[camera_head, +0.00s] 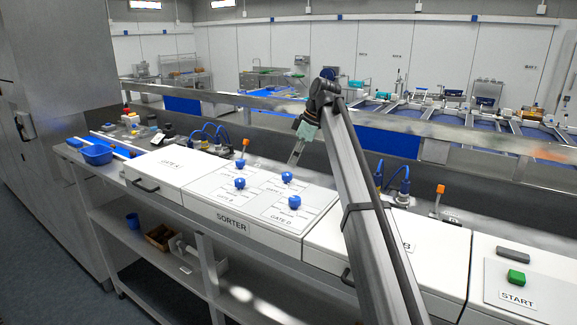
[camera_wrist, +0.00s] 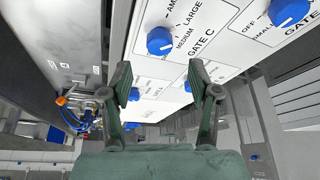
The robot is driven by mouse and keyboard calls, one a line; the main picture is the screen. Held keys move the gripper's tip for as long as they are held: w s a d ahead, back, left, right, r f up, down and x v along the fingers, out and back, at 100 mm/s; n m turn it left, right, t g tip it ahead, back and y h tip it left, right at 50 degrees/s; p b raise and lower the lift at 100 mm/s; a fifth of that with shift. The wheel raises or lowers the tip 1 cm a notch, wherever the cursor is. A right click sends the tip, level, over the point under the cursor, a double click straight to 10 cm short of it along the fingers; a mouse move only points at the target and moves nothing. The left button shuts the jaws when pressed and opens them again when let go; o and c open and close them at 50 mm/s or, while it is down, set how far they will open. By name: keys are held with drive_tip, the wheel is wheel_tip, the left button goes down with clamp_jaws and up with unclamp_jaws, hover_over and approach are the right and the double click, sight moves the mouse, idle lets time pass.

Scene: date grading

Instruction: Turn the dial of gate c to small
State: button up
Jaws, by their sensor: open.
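The gate C dial (camera_wrist: 160,41) is a blue knob on a white panel in the upper middle of the wrist view. Its label reads GATE C, with MEDIUM and LARGE legible beside the knob; I cannot tell which mark it points at. In the head view the gate C dial (camera_head: 287,176) appears to be the right one of the rear knobs. My gripper (camera_wrist: 160,78) is open and empty, its two fingers apart, with the dial beyond the fingertips and no contact seen. In the head view my gripper (camera_head: 295,157) hangs above and behind the panel.
Other blue dials stand close by: one with OFF and SMALL marks (camera_wrist: 290,12) at upper right, and two more knobs, (camera_wrist: 134,94) and (camera_wrist: 187,86), between the fingers. The SORTER box (camera_head: 232,223) carries them all. A green START button (camera_head: 516,277) is at right.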

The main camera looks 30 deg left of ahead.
sight(287, 173)
drive_tip(key=shift+p+x, duration=0.9)
drive_tip(key=shift+x, duration=2.05)
drive_tip(key=c, duration=1.2)
